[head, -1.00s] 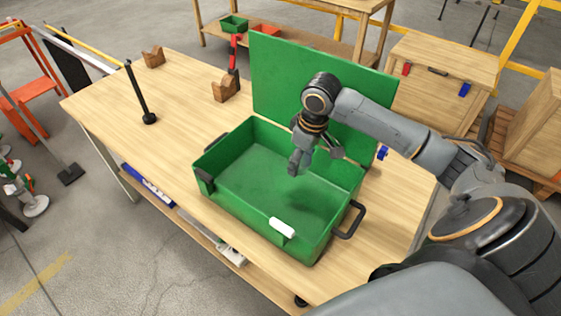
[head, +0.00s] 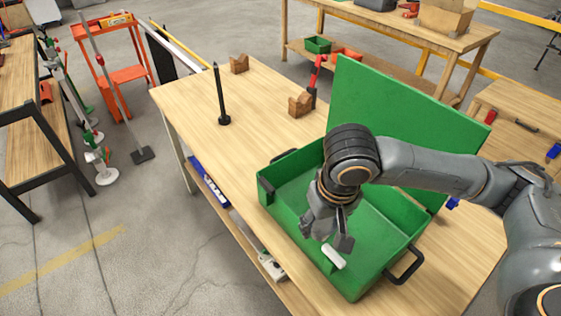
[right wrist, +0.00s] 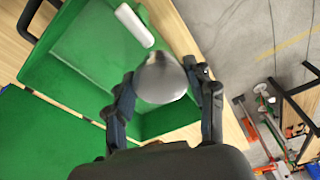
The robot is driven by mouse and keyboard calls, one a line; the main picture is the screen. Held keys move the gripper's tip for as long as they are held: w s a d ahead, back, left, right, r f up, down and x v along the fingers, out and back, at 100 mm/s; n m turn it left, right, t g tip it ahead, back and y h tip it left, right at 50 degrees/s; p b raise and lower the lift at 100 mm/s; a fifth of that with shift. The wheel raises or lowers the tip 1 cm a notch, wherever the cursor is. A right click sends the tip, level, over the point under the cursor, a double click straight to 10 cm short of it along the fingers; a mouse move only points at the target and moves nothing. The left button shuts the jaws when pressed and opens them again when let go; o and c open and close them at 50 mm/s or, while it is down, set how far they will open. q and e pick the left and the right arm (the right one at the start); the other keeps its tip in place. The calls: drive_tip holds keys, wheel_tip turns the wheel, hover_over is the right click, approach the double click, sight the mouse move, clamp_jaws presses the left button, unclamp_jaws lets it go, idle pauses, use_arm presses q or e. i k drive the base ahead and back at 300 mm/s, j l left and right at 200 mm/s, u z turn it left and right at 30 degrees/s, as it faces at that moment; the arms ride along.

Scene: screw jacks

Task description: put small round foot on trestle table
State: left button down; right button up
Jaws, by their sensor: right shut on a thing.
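My right gripper (head: 327,236) is over the near part of the open green case. In the right wrist view its two fingers (right wrist: 164,82) are shut on a shiny silver round piece, the small round foot (right wrist: 162,80). The foot is hidden behind the fingers in the head view. A wooden-topped table with slanted black legs (head: 16,92) stands at the far left and looks like the trestle table. It also shows at the right of the right wrist view (right wrist: 304,103). My left gripper is in neither view.
The green case (head: 292,178), with its lid raised, stands on a wooden workbench (head: 185,95). A black upright rod (head: 220,95) and wooden V-blocks (head: 300,104) are on the bench. Several screw jacks (head: 103,172) and an orange step stand (head: 125,78) are on the floor between the tables.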

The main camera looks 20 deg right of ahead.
sight(237, 153)
drive_tip(key=i+j+z, duration=0.2)
drive_tip(key=i+j, duration=0.2)
drive_tip(key=i+j+z, duration=0.2)
drive_tip(key=i+j, duration=0.25)
drive_tip(key=i+j+z, duration=0.2)
drive_tip(key=i+j, duration=0.2)
drive_tip(key=j, duration=0.2)
